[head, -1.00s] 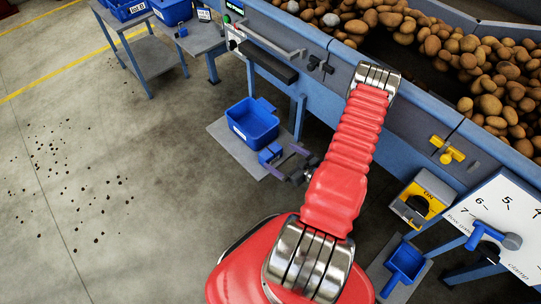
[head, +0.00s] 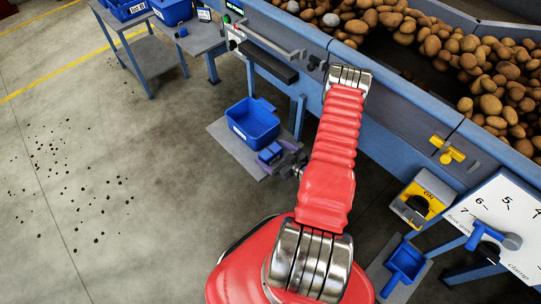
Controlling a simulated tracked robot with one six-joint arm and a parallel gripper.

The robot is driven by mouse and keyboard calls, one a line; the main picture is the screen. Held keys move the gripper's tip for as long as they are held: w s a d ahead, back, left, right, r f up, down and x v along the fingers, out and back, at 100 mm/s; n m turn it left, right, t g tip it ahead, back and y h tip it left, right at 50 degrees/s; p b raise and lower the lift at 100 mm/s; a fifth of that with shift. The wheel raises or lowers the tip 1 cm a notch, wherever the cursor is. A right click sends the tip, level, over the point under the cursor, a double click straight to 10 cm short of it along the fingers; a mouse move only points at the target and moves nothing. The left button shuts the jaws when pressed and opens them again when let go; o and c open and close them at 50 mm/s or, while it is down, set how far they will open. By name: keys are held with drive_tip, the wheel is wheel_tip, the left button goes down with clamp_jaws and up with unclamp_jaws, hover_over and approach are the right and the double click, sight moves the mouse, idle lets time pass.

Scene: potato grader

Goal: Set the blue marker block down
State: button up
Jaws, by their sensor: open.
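The blue marker block (head: 270,153) is just in front of the blue crate, over or on the grey mat; whether it touches the mat is hard to tell. My gripper (head: 282,156) is at the block's right side, with its dark fingers partly hidden by the block and by my red arm. The jaws are open. Any contact between the fingers and the block is too small to make out.
A blue crate (head: 252,121) with a white label stands on the grey mat (head: 222,134). The blue grader frame (head: 380,135) holding potatoes runs along the right. A yellow switch box (head: 424,197), a dial board (head: 505,222) and a blue scoop (head: 404,262) are at lower right. Open floor lies left.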

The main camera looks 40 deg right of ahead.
sight(270, 151)
drive_tip(key=shift+w+f, duration=0.25)
drive_tip(key=shift+w, duration=0.45)
drive_tip(key=shift+c, duration=0.4)
drive_tip(key=c, duration=1.4)
drive_tip(key=shift+o, duration=0.2)
drive_tip(key=shift+r, duration=0.1)
drive_tip(key=shift+r, duration=4.95)
